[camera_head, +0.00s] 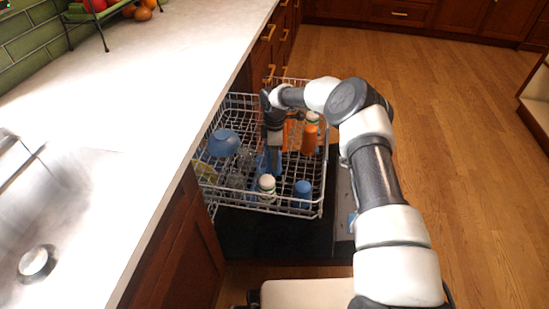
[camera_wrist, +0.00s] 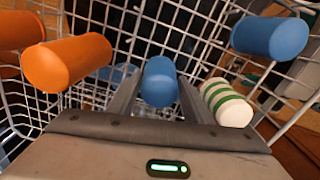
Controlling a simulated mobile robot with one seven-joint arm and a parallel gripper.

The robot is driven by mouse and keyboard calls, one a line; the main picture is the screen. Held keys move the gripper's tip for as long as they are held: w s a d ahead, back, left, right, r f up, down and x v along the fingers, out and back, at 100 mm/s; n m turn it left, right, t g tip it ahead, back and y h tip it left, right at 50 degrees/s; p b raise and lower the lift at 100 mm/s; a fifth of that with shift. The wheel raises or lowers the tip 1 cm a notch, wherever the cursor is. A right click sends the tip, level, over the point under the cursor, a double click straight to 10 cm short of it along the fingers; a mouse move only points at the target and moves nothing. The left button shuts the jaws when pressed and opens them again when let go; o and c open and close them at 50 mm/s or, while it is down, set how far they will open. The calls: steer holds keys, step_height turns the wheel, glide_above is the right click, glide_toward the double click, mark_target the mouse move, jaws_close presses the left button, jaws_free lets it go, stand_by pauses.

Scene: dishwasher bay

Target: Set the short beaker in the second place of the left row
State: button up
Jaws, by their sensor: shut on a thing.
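My gripper (camera_head: 274,146) points down into the pulled-out dishwasher rack (camera_head: 322,202), near its middle. In the wrist view its two fingers (camera_wrist: 157,98) are closed on the sides of a blue beaker (camera_wrist: 158,82). The beaker shows in the head view as a blue patch (camera_head: 262,163) below the gripper, partly hidden. I cannot tell whether its base touches the rack. A white beaker with green stripes (camera_wrist: 226,102) stands close by; it also shows in the head view (camera_head: 266,184). Another blue beaker (camera_head: 302,190) stands at the rack's near right corner.
Orange beakers (camera_head: 309,139) stand to the right of the gripper; one is on the left in the wrist view (camera_wrist: 66,62). A blue bowl (camera_head: 223,143) and clear glasses (camera_head: 240,170) fill the rack's left side. The counter (camera_head: 130,100) edges the bay on the left.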

steer(key=shift+r, duration=0.15)
steer(key=shift+f, duration=0.2)
steer(key=o, duration=1.1)
steer(key=shift+c, duration=0.2)
